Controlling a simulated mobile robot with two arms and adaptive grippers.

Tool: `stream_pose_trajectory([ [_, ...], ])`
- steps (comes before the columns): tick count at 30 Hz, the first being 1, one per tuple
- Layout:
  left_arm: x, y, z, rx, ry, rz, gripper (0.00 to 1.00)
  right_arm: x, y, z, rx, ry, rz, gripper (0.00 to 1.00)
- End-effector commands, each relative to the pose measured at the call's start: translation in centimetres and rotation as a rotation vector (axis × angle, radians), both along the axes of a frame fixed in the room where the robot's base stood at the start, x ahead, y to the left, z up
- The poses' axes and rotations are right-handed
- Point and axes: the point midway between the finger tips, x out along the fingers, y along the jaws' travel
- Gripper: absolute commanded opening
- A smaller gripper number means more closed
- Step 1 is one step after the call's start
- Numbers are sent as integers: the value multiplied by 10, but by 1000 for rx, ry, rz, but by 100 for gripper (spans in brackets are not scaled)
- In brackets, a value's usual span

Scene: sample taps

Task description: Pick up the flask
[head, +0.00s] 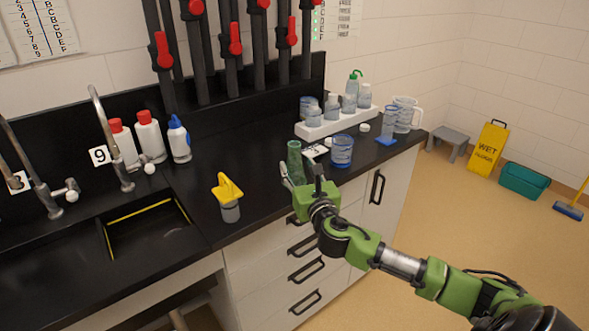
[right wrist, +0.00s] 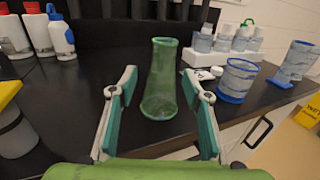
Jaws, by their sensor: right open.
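The flask (right wrist: 161,80) is green and see-through, with a narrow neck and a wider base. It stands upright on the black counter. In the right wrist view it is straight ahead, between the lines of the two fingers. My right gripper (right wrist: 160,88) is open and empty, with one finger on each side of the flask's lower part. I cannot tell whether either finger touches it. In the head view the flask (head: 295,160) shows just behind my right gripper (head: 300,182), which hides its lower part. My left gripper is not in view.
A blue-banded beaker (head: 342,151) stands right of the flask. A white rack (head: 330,126) with several bottles is behind. A yellow-topped container (head: 229,196) stands to the left, near the sink (head: 150,230). The counter's front edge is close below my gripper.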

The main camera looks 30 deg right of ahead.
Motion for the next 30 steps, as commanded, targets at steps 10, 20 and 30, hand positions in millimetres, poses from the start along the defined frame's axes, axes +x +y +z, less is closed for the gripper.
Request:
stream_pose_trajectory([
  [10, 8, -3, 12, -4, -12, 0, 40, 32, -16, 13, 1, -1, -2, 45],
  [20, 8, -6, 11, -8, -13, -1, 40, 51, -21, 9, 1, 1, 1, 45],
  [30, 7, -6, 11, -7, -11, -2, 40, 51, -21, 9, 1, 1, 1, 7],
])
